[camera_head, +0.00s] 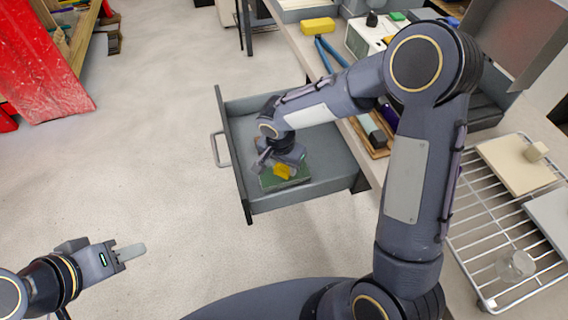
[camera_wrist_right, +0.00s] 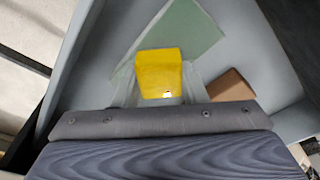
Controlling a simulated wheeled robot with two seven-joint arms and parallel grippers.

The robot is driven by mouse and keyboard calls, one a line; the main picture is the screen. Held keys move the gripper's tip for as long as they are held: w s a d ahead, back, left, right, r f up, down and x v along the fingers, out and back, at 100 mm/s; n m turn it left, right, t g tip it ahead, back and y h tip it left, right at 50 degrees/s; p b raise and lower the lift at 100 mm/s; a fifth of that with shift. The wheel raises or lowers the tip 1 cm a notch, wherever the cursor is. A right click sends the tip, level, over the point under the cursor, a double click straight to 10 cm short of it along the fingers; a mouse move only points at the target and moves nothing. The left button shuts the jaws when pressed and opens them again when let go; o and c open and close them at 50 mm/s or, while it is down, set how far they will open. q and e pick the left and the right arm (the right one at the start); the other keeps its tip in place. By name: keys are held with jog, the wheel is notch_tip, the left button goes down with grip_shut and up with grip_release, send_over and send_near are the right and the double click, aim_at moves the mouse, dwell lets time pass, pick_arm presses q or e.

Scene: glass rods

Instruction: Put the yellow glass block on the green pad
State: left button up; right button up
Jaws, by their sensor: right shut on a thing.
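The yellow glass block (camera_head: 283,172) is between the fingers of my right gripper (camera_head: 276,168), inside the open grey drawer. In the right wrist view the yellow block (camera_wrist_right: 158,70) sits between the pale, see-through fingers of the gripper (camera_wrist_right: 160,85), which is shut on it. The green pad (camera_head: 270,183) lies on the drawer floor under and around the block; it also shows in the wrist view (camera_wrist_right: 187,30), beyond the block and partly hidden by it. I cannot tell whether the block touches the pad. My left gripper (camera_head: 130,252) is over the floor at lower left, with nothing visible in it.
The drawer (camera_head: 300,196) has raised walls around the gripper. A brown block (camera_wrist_right: 231,85) lies beside the yellow block in the wrist view. The bench above holds a yellow box (camera_head: 318,25), blue-handled tool (camera_head: 325,55) and wire rack (camera_head: 480,262). Floor left of the drawer is clear.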

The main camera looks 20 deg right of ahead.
aim_at(281, 169)
jog(key=o, duration=1)
jog(key=shift+f, duration=0.1)
jog(key=shift+o, duration=0.2)
jog(key=shift+r+p, duration=0.3)
jog(key=shift+p, duration=0.05)
notch_tip(281, 169, up, 12)
jog(key=s+a, duration=0.1)
jog(key=s+d+r+n+y, duration=0.2)
jog(key=s+d+r, duration=0.3)
jog(key=s+d, duration=0.3)
jog(key=s+n+t+y, duration=0.3)
jog(key=s+n+t, duration=0.1)
jog(key=s, duration=0.9)
jog(key=shift+d+n+p, duration=0.25)
jog(key=shift+n+p, duration=0.2)
jog(key=shift+n, duration=0.05)
